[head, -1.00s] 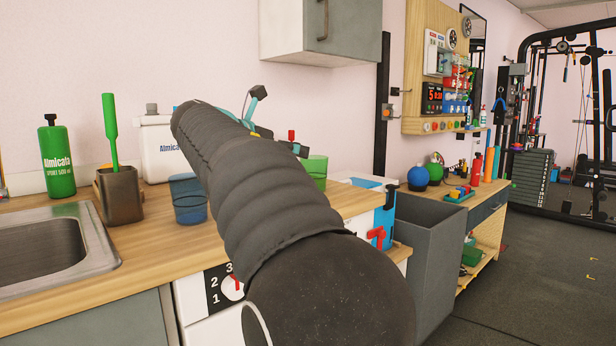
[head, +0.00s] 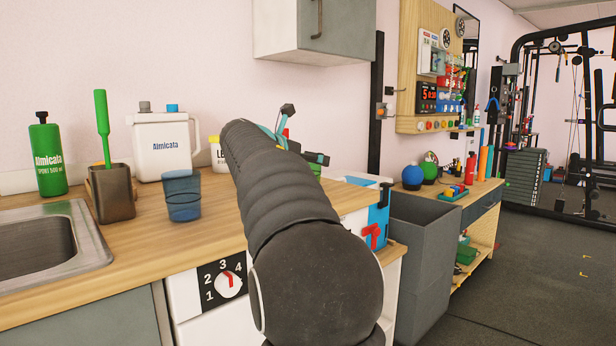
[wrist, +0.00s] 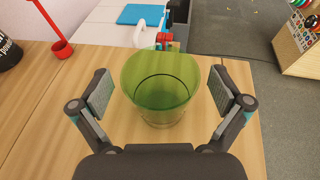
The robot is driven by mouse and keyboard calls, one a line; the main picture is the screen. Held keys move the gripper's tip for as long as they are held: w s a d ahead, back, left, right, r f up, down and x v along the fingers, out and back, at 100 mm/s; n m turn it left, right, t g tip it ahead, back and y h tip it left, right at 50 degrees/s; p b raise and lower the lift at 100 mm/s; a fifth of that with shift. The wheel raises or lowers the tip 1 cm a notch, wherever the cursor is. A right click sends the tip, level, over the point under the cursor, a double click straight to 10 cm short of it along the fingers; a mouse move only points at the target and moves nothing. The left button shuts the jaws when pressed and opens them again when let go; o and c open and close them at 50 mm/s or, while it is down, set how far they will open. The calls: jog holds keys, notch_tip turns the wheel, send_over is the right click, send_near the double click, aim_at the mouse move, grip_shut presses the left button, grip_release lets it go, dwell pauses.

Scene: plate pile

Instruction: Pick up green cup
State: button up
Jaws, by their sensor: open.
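The green cup (wrist: 160,85) is see-through and stands upright on the wooden counter in the wrist view. My gripper (wrist: 160,93) is open, with one finger pad on each side of the cup and a visible gap to it on both sides. In the head view, my arm hides most of the cup; only a small green part (head: 316,170) shows just below my gripper (head: 303,142). My gripper holds nothing.
A blue cup (head: 183,197), a brown holder with a green brush (head: 112,195), a white canister (head: 163,148) and a green bottle (head: 48,160) stand left on the counter. A red ladle-like thing (wrist: 62,48) shows in the wrist view. A grey bin (head: 428,255) stands right.

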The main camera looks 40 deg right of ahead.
jog(key=shift+d, duration=0.25)
jog(key=c, duration=1.2)
